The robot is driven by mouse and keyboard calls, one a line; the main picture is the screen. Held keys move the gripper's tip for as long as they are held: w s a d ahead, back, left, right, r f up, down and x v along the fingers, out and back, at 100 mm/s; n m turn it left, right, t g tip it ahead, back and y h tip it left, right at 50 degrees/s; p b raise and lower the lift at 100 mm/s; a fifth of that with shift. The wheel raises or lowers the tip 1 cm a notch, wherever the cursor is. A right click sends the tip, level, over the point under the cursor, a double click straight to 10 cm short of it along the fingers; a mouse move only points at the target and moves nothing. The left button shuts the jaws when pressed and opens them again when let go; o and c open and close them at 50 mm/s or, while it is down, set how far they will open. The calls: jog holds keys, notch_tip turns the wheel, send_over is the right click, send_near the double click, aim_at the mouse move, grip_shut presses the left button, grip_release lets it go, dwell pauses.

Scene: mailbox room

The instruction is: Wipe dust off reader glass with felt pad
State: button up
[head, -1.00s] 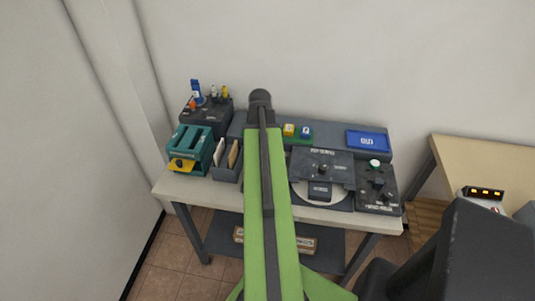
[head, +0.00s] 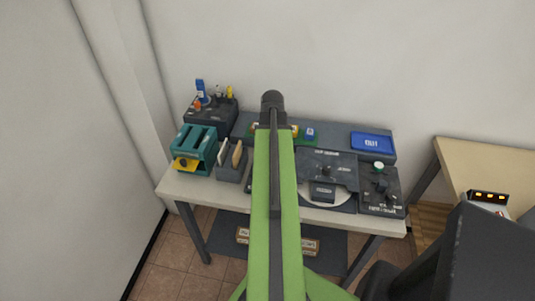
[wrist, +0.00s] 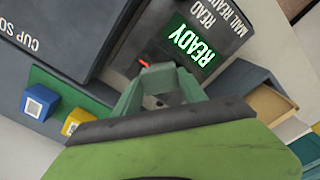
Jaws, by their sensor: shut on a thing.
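In the wrist view, my gripper (wrist: 160,84) has its pale green fingers close together, shut on a small grey-green piece (wrist: 158,69) that looks like the felt pad; the fingers hide most of it. It is right at the dark mail reader (wrist: 133,42), beside its lit green READY display (wrist: 190,43). A red glow shows on the reader just by the fingertips. The reader glass and any dust are covered there, and I cannot tell whether the pad touches it. In the head view my arm hides the gripper and reader.
On the table (head: 185,190) stand a teal slotted holder (head: 198,150), a dark tool block (head: 212,112), a grey card bin (head: 232,164), a cup sorter with a round plate (head: 326,178), a knobbed control box (head: 380,190) and a blue OUT tray (head: 371,142). Blue (wrist: 39,101) and yellow (wrist: 77,121) blocks lie near my gripper.

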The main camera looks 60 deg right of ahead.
jog(key=shift+s+d, duration=0.25)
jog(key=shift+s, duration=0.4)
jog(key=shift+s+d, duration=0.3)
jog(key=shift+s, duration=0.3)
jog(key=shift+s+d, duration=0.25)
jog(key=shift+s, duration=0.4)
jog(key=shift+r+p, duration=0.15)
jog(key=shift+p, duration=0.15)
jog(key=shift+w+a+f, duration=0.1)
jog(key=shift+w+a, duration=0.15)
jog(key=shift+w, duration=0.45)
jog(key=shift+w+a+f, duration=0.1)
jog(key=shift+w+a, duration=0.15)
jog(key=shift+w, duration=0.45)
jog(key=shift+w+a+r, duration=0.1)
jog(key=shift+w+a, duration=0.2)
jog(key=shift+w, duration=0.45)
jog(key=shift+w+a+f, duration=0.1)
jog(key=shift+w+a, duration=0.2)
jog(key=shift+w, duration=0.45)
jog(key=shift+w+a+r, duration=0.1)
jog(key=shift+w+a, duration=0.2)
jog(key=shift+w, duration=0.45)
notch_tip(320, 180, up, 6)
jog(key=p, duration=0.5)
jog(key=shift+p, duration=0.4)
